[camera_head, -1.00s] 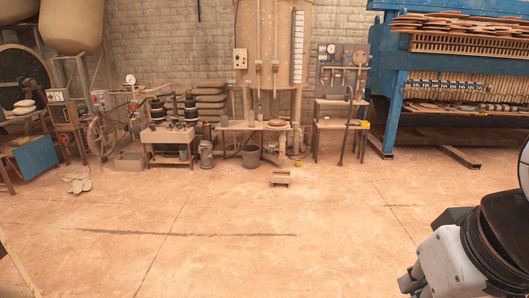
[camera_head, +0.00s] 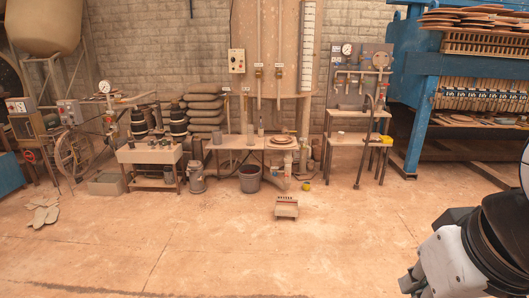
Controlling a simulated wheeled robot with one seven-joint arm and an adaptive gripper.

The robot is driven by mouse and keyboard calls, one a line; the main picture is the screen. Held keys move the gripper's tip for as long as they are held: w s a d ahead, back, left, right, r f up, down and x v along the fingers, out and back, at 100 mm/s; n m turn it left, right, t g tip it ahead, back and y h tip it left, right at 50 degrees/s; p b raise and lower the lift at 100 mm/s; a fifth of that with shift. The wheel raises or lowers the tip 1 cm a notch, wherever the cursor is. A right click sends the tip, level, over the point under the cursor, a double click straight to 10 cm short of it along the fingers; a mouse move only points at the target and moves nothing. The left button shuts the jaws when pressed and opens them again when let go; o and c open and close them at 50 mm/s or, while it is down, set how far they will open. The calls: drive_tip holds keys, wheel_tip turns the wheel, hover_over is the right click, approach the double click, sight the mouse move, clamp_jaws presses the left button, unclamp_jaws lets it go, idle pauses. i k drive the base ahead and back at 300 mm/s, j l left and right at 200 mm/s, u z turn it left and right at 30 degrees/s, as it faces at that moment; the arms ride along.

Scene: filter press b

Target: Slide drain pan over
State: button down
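No thing is plainly a drain pan. A low grey tray (camera_head: 107,185) lies on the floor at the left, beside the wooden bench. A small pale box-like stand (camera_head: 286,207) stands alone on the floor near the middle. I cannot tell whether either is the pan. My arm shows at the lower right edge with white and black parts, and my gripper (camera_head: 425,255) seems to be its dark end there. Its fingers are not clear, and I cannot tell open from shut. It is far from both things and touches neither.
A dark bucket (camera_head: 249,179) and a grey canister (camera_head: 196,177) stand by the middle table (camera_head: 232,143). Gloves (camera_head: 43,209) lie at the left. The floor in front is clear.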

sight(283, 207)
drive_tip(key=i, duration=3.1)
drive_tip(key=i+j+z, duration=0.1)
drive_tip(key=i, duration=1.45)
